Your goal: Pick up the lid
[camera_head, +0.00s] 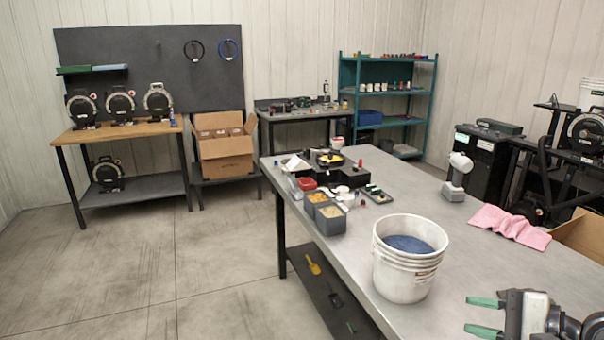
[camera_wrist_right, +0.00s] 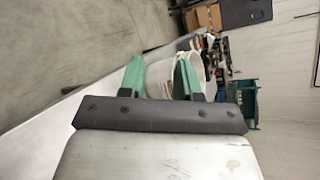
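No lid can be made out for certain in either view. A white bucket (camera_head: 404,282) stands upright and uncovered on the grey worktable (camera_head: 490,262), with blue material (camera_head: 408,244) inside. My right gripper (camera_head: 483,316) is at the lower right of the head view, to the right of the bucket and apart from it. Its two green fingers are spread with nothing between them. In the right wrist view the open fingers (camera_wrist_right: 158,72) point toward the bucket (camera_wrist_right: 160,84), which shows beyond them. My left gripper is in neither view.
A pink cloth (camera_head: 510,225) and a cardboard box (camera_head: 582,235) lie on the table's right. Grey bins (camera_head: 331,222), a red container (camera_head: 307,184) and several small parts crowd its far left end. A grey-white handheld device (camera_head: 457,178) stands at the back edge. The tabletop beside the bucket is clear.

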